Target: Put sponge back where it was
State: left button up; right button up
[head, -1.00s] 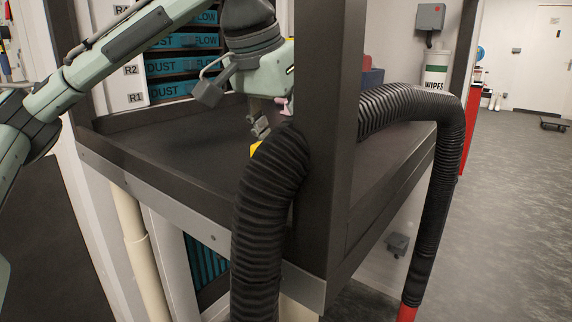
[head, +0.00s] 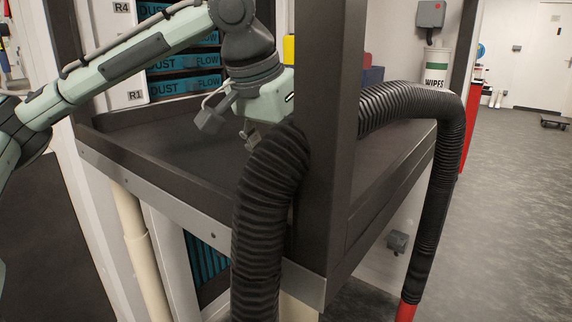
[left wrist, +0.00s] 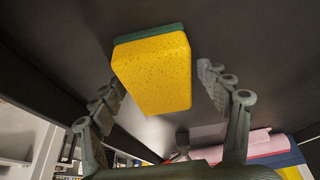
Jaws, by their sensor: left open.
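The sponge (left wrist: 155,72), a yellow block with a dark green layer, is in the left wrist view between the spread fingers of my left gripper (left wrist: 160,88). Dark gaps show between it and both fingers, so it does not look gripped. In the head view my left gripper (head: 252,138) is low over the dark bench top (head: 185,150), partly behind a black hose. The sponge is hidden in the head view. My right gripper is not in view.
The thick black ribbed hose (head: 270,190) loops in front of the bench beside a dark upright post (head: 325,150). A yellow block (head: 289,48) and a blue bin (head: 372,77) stand at the back. A pink item (left wrist: 250,147) shows low in the left wrist view.

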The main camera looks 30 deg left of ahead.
pick_arm(q)
jog(key=shift+s+r, duration=0.1)
jog(key=shift+r, duration=0.4)
jog(key=v, duration=1.1)
jog(key=shift+r, duration=0.2)
